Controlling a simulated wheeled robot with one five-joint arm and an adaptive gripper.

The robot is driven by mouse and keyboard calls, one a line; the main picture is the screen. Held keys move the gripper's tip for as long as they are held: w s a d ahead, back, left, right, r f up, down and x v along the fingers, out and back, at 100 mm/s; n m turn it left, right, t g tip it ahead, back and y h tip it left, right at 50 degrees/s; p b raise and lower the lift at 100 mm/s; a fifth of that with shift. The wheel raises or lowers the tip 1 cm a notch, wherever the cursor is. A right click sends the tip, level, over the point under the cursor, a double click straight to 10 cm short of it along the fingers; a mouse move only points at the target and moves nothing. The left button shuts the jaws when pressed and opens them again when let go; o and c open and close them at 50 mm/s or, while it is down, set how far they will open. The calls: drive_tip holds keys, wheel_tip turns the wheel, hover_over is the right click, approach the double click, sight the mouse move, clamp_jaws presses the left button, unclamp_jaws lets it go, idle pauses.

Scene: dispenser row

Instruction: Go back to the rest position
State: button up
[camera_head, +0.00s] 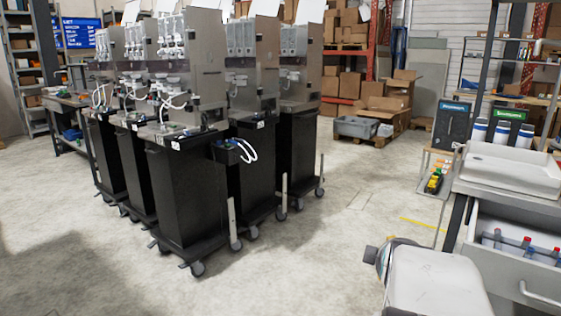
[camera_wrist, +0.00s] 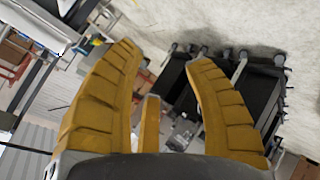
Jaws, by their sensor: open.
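In the head view part of my own arm (camera_head: 435,280) shows at the bottom right, beside the open drawer; the fingers are not visible there. The dispensers (camera_head: 185,180), steel units on black wheeled cabinets, stand in a row left of centre.
At the right, a workbench holds a white tray (camera_head: 510,170) above an open drawer (camera_head: 520,245) with red-capped bottles, close to my arm. A grey bin (camera_head: 356,127) and cardboard boxes (camera_head: 392,97) stand at the back. The concrete floor (camera_head: 340,215) between is clear.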

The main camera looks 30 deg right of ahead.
drive_tip(key=w+a+r+y+p, duration=0.1)
drive_tip(key=a+r+y+p, duration=0.3)
drive_tip(key=a, duration=0.6)
drive_tip(key=w+a+r+y+p, duration=0.2)
drive_tip(key=a+r+p, duration=0.3)
drive_tip(key=a, duration=0.4)
drive_tip(key=s+a+r+g+y+p, duration=0.2)
drive_tip(key=s+a+r+g+p, duration=0.1)
drive_tip(key=s+a+p, duration=0.6)
drive_tip(key=shift+a+r+y+p, duration=0.4)
drive_tip(key=shift+a+r+p, duration=0.3)
drive_tip(key=shift+a, duration=1.3)
